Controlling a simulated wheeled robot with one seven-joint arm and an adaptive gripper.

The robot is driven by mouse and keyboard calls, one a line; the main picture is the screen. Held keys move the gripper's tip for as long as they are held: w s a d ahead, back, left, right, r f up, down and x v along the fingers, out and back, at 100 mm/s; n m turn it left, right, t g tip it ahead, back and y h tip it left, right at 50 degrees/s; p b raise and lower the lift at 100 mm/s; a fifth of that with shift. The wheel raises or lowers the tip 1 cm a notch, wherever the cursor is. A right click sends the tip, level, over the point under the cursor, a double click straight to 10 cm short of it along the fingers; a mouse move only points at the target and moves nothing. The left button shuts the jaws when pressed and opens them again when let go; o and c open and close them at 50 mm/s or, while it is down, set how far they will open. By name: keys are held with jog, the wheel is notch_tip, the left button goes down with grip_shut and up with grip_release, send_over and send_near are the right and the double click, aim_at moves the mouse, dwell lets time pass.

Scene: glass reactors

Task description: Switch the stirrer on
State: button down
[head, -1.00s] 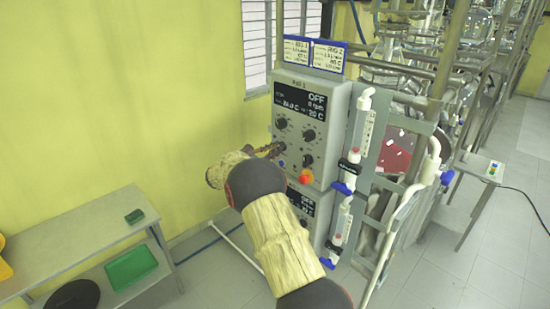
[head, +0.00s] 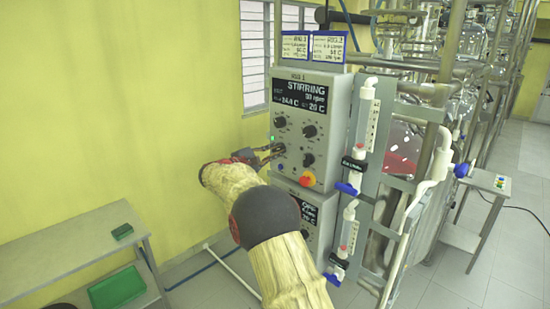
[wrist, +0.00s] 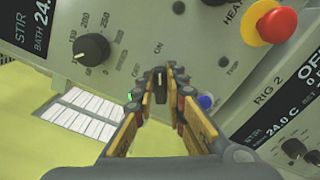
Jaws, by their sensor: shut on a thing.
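The upper control box (head: 335,100), labelled RIG 1, has a dark display (head: 300,95) that reads STIRRING, with a small rpm figure too blurred to be sure of. My gripper (head: 279,150) is at the left side of its front panel, under the dials. In the wrist view my gripper (wrist: 160,82) is shut on a small black switch knob (wrist: 158,76), between labels that seem to read ON and OFF. The fingers hide part of the knob. A small green lamp (wrist: 131,96) is lit beside it.
A red emergency button (wrist: 275,22) on a yellow base and a blue button (wrist: 205,101) are close by. The lower RIG 2 box (wrist: 285,125) shows a display starting with O. Glass reactors (head: 425,40) stand behind right; a shelf (head: 90,235) is at left.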

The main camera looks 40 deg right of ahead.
dwell(0.4)
jog(key=c, duration=1.8)
grip_release()
jog(key=a, duration=0.8)
jog(key=s+a, duration=0.1)
jog(key=a, duration=0.3)
